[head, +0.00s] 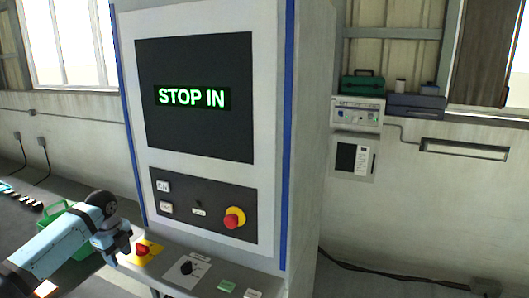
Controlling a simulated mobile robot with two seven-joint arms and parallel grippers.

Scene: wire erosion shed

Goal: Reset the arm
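My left arm comes in from the lower left, light blue with a dark joint. Its gripper (122,247) is at the left end of the machine's lower ledge, just left of a red knob (142,250) on a yellow plate. I cannot tell whether it touches the knob, or whether its fingers are open. The machine cabinet (268,120) has a dark screen (196,130) with green text "STOP IN". Below is a dark panel (200,228) with small white buttons and a red mushroom button (234,218) on a yellow collar. My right gripper is not in view.
A dark rotary knob (187,268) and a green button (227,286) sit on the ledge. A green crate (60,217) is behind my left arm. Wall boxes (356,114), a green case (362,84) and a floor cable (385,270) are at the right.

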